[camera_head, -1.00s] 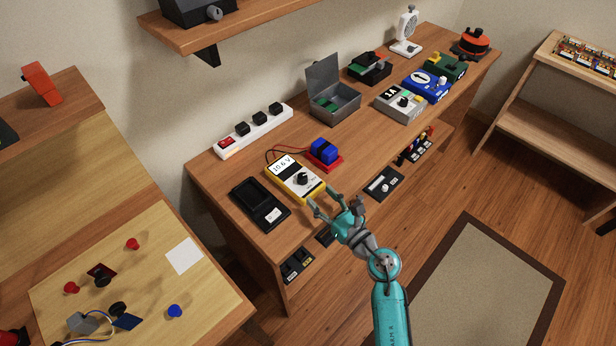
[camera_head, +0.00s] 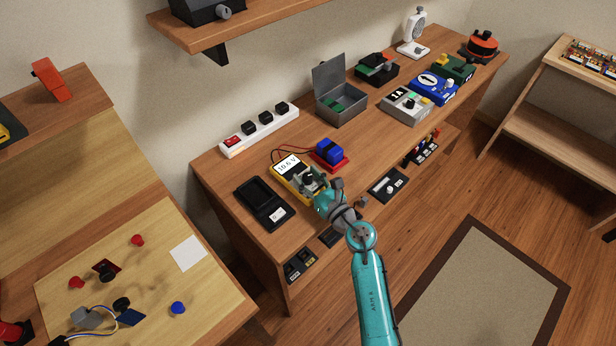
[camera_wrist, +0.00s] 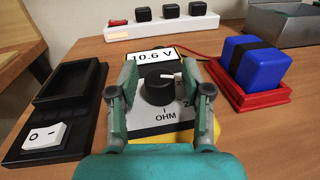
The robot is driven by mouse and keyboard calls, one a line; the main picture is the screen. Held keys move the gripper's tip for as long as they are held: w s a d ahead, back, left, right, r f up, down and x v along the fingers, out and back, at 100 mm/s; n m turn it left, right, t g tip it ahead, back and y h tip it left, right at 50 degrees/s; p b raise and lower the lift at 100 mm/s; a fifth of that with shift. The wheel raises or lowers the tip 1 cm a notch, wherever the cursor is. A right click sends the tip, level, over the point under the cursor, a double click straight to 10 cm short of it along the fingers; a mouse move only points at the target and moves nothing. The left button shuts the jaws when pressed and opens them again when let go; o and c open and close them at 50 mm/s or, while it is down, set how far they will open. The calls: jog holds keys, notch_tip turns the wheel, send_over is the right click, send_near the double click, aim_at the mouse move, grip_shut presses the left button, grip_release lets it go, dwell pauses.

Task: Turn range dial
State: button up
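The yellow multimeter (camera_head: 283,178) lies on the workbench, and its display reads 10.6 V. In the wrist view its black range dial (camera_wrist: 159,87) has a white pointer mark aimed to the upper right. The label OHM shows below the dial. My gripper (camera_wrist: 160,88) is open over the meter, with one finger on each side of the dial. Gaps show between the fingers and the dial. In the head view my gripper (camera_head: 313,180) covers most of the dial.
A black tray with a white rocker switch (camera_wrist: 43,138) lies left of the meter. A blue block (camera_wrist: 253,63) sits in a red holder on the right, wired to the meter. A white power strip (camera_wrist: 165,22) stands behind. The bench front has several small panels.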

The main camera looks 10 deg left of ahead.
grip_shut()
jog(key=shift+s+a+m+t+h, duration=0.1)
jog(key=shift+m+t+h, duration=0.8)
jog(key=shift+h, duration=0.2)
jog(key=shift+o, duration=1.7)
grip_release()
